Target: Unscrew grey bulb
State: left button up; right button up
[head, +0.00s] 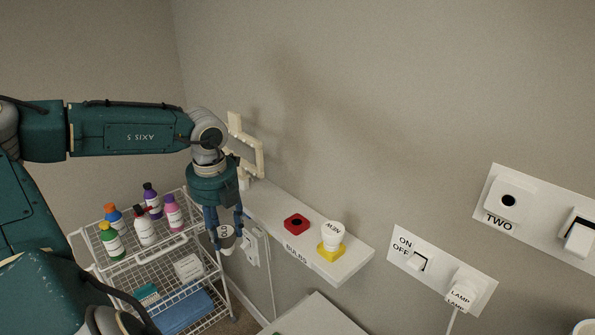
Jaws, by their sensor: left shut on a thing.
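My left gripper (226,222) points downward with its fingers shut around a small bulb with a grey face (226,234) and a paler lower part. The fingers hide part of this bulb and its marking is too small to read. It hangs in front of the white shelf labelled BULBS (345,262), beside a white wall box. On the shelf are an empty-looking red holder (296,224) and a white bulb (333,233) upright in a yellow holder (330,252). My right gripper is not in view.
A cream bracket (255,155) is fixed to the wall behind my left wrist. A white wire cart (150,260) with several bottles stands at left. Wall panels with a switch (416,262), a lamp plug (461,292) and a socket (508,200) are at right.

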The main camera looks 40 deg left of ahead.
pick_arm(q)
jog(key=a+r+n, duration=0.2)
jog(key=shift+w+r, duration=0.35)
jog(key=shift+w, duration=0.05)
jog(key=shift+w+a+r+n, duration=0.15)
jog(key=shift+r+n, duration=0.15)
jog(key=shift+r, duration=0.05)
jog(key=w+d+r+n+g, duration=0.1)
jog(key=w+d+r+n, duration=0.3)
jog(key=w+r+n, duration=0.45)
jog(key=w+d, duration=0.6)
jog(key=w, duration=0.1)
jog(key=shift+w+d+n+p, duration=0.15)
jog(key=shift+d+n+p, duration=0.1)
jog(key=shift+n+p, duration=0.15)
notch_tip(320, 180, down, 6)
jog(key=b, duration=0.6)
jog(key=shift+r, duration=0.1)
